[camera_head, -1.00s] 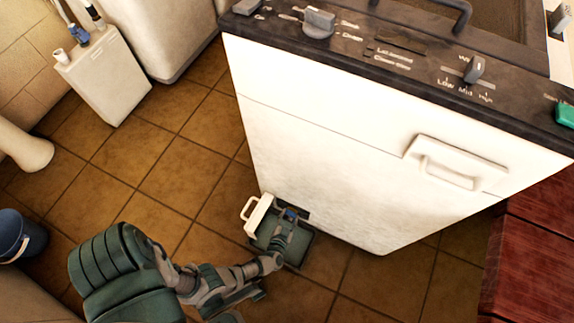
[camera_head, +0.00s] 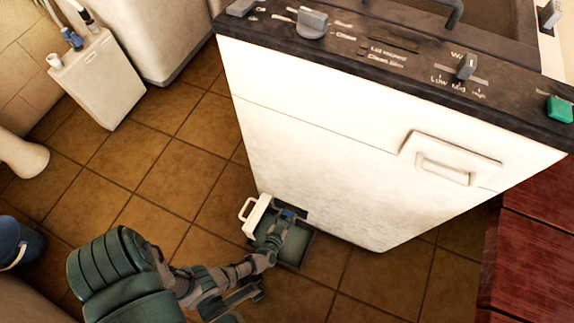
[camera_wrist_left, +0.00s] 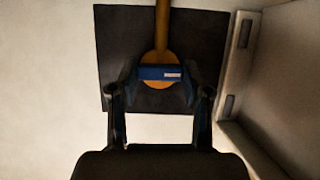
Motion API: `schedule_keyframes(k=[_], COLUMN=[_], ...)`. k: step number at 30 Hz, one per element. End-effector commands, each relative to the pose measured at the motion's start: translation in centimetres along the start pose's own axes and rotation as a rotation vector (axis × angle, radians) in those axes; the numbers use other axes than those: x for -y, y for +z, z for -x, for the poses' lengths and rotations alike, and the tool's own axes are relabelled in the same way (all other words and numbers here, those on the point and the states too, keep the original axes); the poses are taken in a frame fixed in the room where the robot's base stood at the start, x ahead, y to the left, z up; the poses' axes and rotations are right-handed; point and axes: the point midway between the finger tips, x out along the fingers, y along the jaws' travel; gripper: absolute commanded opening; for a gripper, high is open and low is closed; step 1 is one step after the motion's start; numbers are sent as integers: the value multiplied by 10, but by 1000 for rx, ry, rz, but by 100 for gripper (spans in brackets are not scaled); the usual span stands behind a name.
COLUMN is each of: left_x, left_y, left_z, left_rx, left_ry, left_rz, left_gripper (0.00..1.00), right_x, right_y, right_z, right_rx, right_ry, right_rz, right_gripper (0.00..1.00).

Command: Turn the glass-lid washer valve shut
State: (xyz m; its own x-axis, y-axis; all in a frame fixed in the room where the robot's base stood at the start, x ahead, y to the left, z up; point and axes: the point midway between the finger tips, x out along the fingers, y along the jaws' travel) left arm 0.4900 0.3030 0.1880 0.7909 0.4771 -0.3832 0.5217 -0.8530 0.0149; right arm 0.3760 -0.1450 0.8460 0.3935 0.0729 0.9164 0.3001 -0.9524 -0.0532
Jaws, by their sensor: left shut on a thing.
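The washer (camera_head: 310,150) is a white machine with a dark control top, in the middle and right of the head view. Its valve has a blue handle (camera_wrist_left: 165,73) on a round yellow body, with a yellow pipe (camera_wrist_left: 162,18) running up from it. The handle lies crosswise to the pipe in the wrist view. My left gripper (camera_wrist_left: 156,80) has a finger on each side of the handle and is shut on it. In the head view, my left gripper (camera_head: 283,222) is low at the washer's bottom corner, where it mostly hides the valve. My right gripper is not in view.
A small white hatch door (camera_head: 257,214) with a handle stands open beside the gripper. A dark square recess (camera_wrist_left: 115,50) lies behind the valve. A dark blue bucket (camera_head: 22,243) and a white canister (camera_head: 100,80) stand at left. Red wood (camera_head: 535,240) is at right.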

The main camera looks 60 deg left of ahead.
Motion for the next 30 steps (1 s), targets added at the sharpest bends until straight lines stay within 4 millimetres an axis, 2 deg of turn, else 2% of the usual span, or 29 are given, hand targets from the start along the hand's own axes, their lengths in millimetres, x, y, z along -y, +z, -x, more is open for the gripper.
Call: schedule_keyframes(k=[1,2,4,5,16,20,27,30], left_x=[-4,-4,-3,-3,-1,-1,-2,-2], left_y=[3,3,3,3,2,3,3,3], left_z=[2,2,2,2,6,21,61,71], left_rx=[8,8,8,7,4,5,6,6], left_ry=[6,5,5,4,1,0,0,1], left_rz=[3,3,3,3,2,4,2,2], left_gripper=[13,53,70,73,73,73,73,73], right_x=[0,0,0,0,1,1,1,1], right_y=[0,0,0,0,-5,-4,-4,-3], right_z=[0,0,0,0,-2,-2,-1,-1], right_rx=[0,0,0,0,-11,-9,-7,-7], right_ry=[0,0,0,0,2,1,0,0], right_rz=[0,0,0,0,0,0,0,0], right_gripper=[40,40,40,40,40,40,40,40])
